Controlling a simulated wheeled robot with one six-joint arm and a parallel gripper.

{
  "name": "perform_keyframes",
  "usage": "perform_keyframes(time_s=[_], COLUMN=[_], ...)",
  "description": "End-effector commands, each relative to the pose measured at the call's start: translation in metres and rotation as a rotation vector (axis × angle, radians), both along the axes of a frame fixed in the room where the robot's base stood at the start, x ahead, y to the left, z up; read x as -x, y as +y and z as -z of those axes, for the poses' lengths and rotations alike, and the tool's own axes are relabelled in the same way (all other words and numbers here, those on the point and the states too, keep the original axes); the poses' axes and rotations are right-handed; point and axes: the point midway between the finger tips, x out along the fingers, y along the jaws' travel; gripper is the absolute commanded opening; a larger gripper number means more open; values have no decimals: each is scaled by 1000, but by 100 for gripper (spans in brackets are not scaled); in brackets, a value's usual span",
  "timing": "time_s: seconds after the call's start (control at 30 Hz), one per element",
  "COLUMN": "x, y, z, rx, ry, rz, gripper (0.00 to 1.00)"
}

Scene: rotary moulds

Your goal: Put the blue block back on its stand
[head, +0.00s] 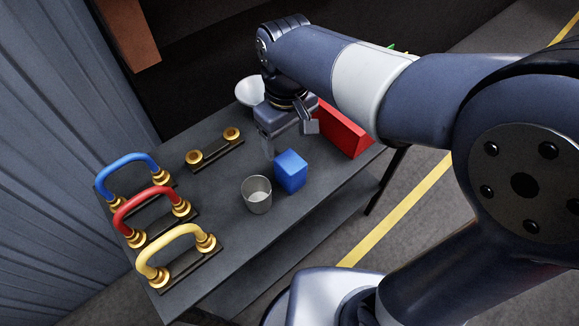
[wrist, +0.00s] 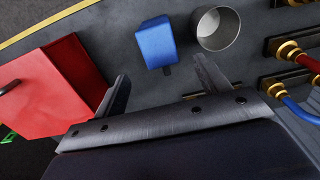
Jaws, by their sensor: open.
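The blue block (head: 290,171) stands upright on the grey table, just right of a metal cup; it also shows near the top middle of the wrist view (wrist: 154,44). My gripper (head: 289,139) is open and empty, above and behind the block in the head view. In the wrist view its two fingers (wrist: 160,72) are spread, with the block ahead of the gap, apart from them. A dark stand with two gold cups (head: 215,150) is empty, left of my gripper. I cannot tell whether it is the block's stand.
The metal cup (head: 257,195) sits close beside the block. A red box (head: 342,132) is right of my gripper, a white bowl (head: 249,92) behind. Blue (head: 127,162), red (head: 151,198) and yellow (head: 176,238) arched handles stand in gold-cupped bases along the left edge.

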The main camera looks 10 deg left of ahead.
Motion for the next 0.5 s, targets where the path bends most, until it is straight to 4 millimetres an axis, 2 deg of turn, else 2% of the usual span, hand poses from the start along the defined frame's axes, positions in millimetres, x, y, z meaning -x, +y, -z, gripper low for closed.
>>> perform_keyframes(time_s=[0.2, 0.5], x=[1, 4], y=[-1, -4], z=[35, 62], rx=[3, 4], ry=[4, 6], rz=[0, 0], gripper=[71, 71])
